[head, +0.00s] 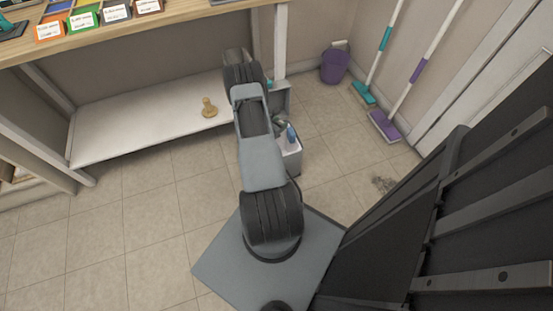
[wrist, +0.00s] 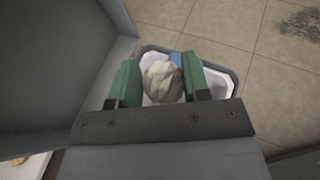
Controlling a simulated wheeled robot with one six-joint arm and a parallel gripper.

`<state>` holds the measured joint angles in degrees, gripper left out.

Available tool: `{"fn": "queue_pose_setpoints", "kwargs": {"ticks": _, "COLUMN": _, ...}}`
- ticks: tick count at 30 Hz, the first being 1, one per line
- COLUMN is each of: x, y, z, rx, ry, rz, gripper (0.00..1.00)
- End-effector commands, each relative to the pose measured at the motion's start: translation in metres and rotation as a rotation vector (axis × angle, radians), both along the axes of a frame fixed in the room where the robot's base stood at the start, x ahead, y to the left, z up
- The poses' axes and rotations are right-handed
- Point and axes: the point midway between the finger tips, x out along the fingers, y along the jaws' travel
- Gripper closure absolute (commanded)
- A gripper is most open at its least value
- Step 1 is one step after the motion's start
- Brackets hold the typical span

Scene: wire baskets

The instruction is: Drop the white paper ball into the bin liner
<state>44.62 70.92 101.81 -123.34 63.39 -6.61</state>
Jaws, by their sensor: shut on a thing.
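The white paper ball (wrist: 163,84) is a crumpled, off-white lump in the wrist view. My gripper (wrist: 163,80) is shut on it, with one green finger on each side. Behind and below the ball is a container with a grey rim and a white lining (wrist: 220,78), which looks like the bin liner in its bin. The ball overlaps its opening in this view; the height between them is unclear. In the head view the pale bin (head: 291,158) stands on the floor just right of my arm. My gripper is mostly hidden by my arm there.
A small blue thing (wrist: 176,59) shows behind the ball, at the bin. A low white shelf (head: 150,122) with a tan knobbed object (head: 209,108) is at left. A purple bucket (head: 335,66), a teal broom (head: 364,93) and a purple mop (head: 384,125) stand at the back right.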

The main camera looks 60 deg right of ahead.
Motion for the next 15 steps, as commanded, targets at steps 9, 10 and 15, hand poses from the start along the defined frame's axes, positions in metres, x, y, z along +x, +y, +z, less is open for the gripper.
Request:
{"fn": "queue_pose_setpoints", "kwargs": {"ticks": 9, "x": 0.0003, "y": 0.0000, "z": -0.0071, "rx": -0.001, "ry": 0.000, "rz": 0.001, "gripper": 0.78}}
{"fn": "queue_pose_setpoints", "kwargs": {"ticks": 10, "x": 0.0004, "y": 0.0000, "z": -0.0071, "rx": 0.000, "ry": 0.000, "rz": 0.001, "gripper": 0.78}}
{"fn": "queue_pose_setpoints", "kwargs": {"ticks": 15, "x": 0.0004, "y": 0.0002, "z": -0.0071, "rx": 0.000, "ry": 0.000, "rz": 0.001, "gripper": 0.43}}
